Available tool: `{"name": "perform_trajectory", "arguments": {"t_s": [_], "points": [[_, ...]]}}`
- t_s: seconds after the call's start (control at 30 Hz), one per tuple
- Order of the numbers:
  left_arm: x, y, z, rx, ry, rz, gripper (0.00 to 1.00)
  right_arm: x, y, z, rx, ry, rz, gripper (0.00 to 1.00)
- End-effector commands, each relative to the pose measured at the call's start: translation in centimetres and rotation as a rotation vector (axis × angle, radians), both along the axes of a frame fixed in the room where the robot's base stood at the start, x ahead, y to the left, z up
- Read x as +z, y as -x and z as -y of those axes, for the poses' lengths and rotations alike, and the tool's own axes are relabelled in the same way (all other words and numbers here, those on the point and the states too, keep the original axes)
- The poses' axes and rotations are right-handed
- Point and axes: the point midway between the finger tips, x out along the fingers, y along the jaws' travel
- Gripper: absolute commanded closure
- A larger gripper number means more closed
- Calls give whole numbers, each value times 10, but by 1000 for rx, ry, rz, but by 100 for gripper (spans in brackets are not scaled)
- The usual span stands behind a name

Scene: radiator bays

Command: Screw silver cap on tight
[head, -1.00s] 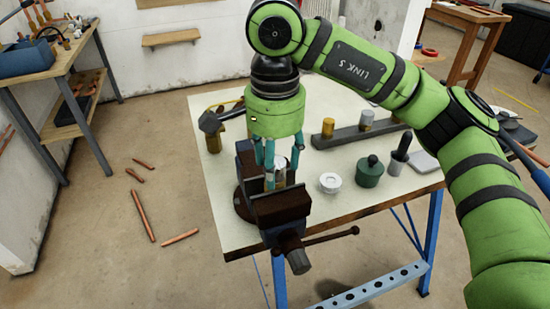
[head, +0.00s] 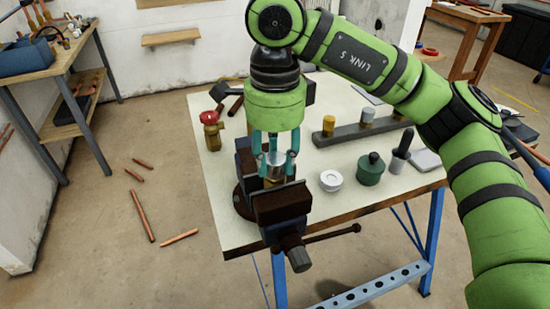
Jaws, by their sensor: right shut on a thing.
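The silver cap (head: 275,163) sits at the top of a brass-coloured fitting (head: 274,182) held upright in the dark bench vise (head: 282,204). My right gripper (head: 277,160) points straight down over the vise, its teal fingers around the silver cap and shut on it. The fingers hide part of the cap, so I cannot tell how far down it sits on the thread. My left gripper is not in view.
On the white table (head: 318,213) are a white round piece (head: 331,180), a green pot (head: 371,170), a dark-handled tool (head: 402,148) and a grey bar (head: 362,132) with brass and silver caps. A red-topped brass valve (head: 211,130) stands left. Copper pipes (head: 143,215) lie on the floor.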

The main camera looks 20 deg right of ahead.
Motion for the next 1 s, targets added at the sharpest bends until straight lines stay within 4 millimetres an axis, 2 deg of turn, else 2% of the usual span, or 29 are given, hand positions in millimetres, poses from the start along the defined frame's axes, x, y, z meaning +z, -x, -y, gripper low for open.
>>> {"name": "perform_trajectory", "arguments": {"t_s": [1.0], "points": [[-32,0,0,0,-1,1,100,-4,0,0,-1595,3,-2,100]]}}
